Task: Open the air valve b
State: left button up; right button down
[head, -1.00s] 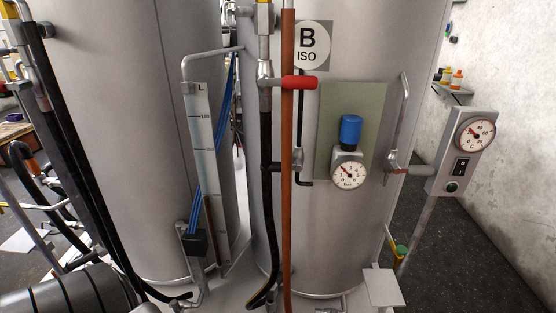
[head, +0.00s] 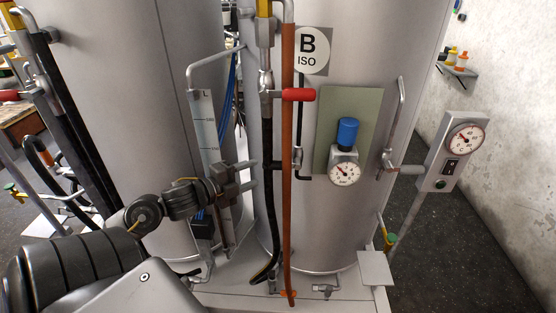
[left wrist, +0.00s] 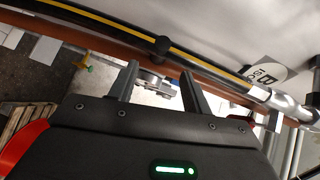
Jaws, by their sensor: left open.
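Tank B (head: 345,235) carries the round "B ISO" sign (head: 309,50). Left of the sign, a red valve handle (head: 298,95) sticks out to the right from a pipe fitting, crossing the orange-brown pipe (head: 288,215). A small silver fitting (head: 298,157) sits below it by the black pipe. I cannot tell which is air valve b. My left gripper (head: 252,175) is open and empty, left of the black hose, lower than the red handle. In the left wrist view its fingers (left wrist: 160,72) point towards the pipes, with a silver fitting (left wrist: 155,84) showing beyond. My right gripper is not in view.
A green panel with a blue-capped regulator (head: 347,133) and a gauge (head: 344,174) is right of the pipes. A gauge box (head: 460,150) stands further right. A level scale (head: 204,120) and hoses crowd the left. Floor at the right is clear.

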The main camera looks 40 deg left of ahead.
aim_at(278, 163)
pick_arm(q)
jog(key=w, duration=0.3)
jog(key=w+p, duration=0.1)
jog(key=w, duration=0.2)
jog(key=w+d+f+p, duration=0.1)
jog(key=w, duration=0.2)
jog(key=shift+w+d, duration=0.1)
jog(key=shift+w+d+f+p, duration=0.15)
jog(key=shift+w+f+p, duration=0.15)
jog(key=shift+w, duration=0.5)
grip_shut()
